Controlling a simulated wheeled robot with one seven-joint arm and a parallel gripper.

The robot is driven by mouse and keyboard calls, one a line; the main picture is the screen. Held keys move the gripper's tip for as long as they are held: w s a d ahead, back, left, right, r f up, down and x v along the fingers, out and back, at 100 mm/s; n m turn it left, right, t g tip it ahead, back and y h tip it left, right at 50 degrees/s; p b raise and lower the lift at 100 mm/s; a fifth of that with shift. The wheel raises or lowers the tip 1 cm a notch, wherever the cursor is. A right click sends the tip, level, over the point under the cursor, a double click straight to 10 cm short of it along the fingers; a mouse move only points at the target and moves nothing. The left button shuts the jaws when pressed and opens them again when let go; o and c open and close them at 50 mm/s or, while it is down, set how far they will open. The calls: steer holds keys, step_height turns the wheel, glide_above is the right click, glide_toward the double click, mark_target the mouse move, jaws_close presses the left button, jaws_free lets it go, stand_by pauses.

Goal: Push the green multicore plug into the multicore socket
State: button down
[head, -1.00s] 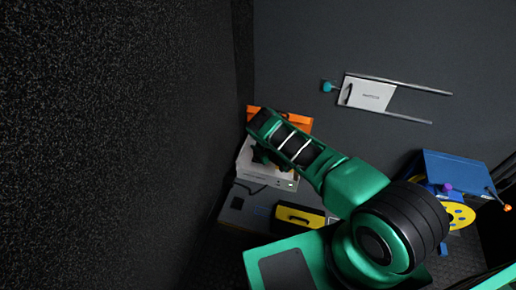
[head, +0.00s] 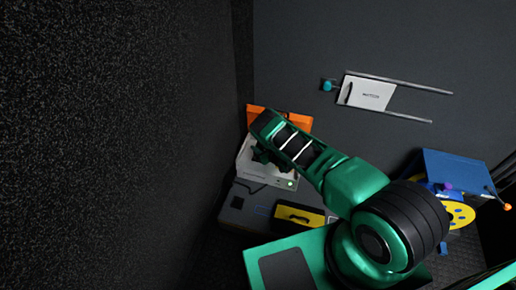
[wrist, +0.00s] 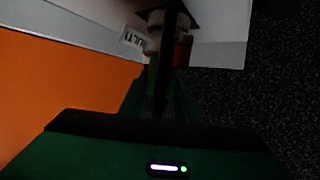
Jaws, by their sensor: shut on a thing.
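My gripper (wrist: 168,40) is shut on the green multicore plug (wrist: 152,76), which shows only in part behind the dark finger in the wrist view. A pale round collar (wrist: 155,22) and a red part (wrist: 183,50) sit at the far end, against the pale panel by a label (wrist: 132,38) reading "MULTI". The socket's mouth is hidden there, so I cannot tell how deep the plug sits. In the head view my arm's end is over the white box (head: 270,176) and hides the plug and socket.
An orange case (head: 298,121) stands behind the white box; orange also fills the left of the wrist view. A yellow item (head: 299,217) lies in front. A blue box (head: 458,170) and yellow reel (head: 460,214) are at right. A wall bracket (head: 369,94) hangs behind.

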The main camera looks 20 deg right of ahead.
steer(key=shift+f, duration=0.65)
steer(key=c, duration=1.3)
jaws_free()
steer(key=shift+o, duration=0.2)
steer(key=shift+s, duration=0.15)
steer(key=v, duration=1)
steer(key=shift+s, duration=0.15)
steer(key=shift+d, duration=0.1)
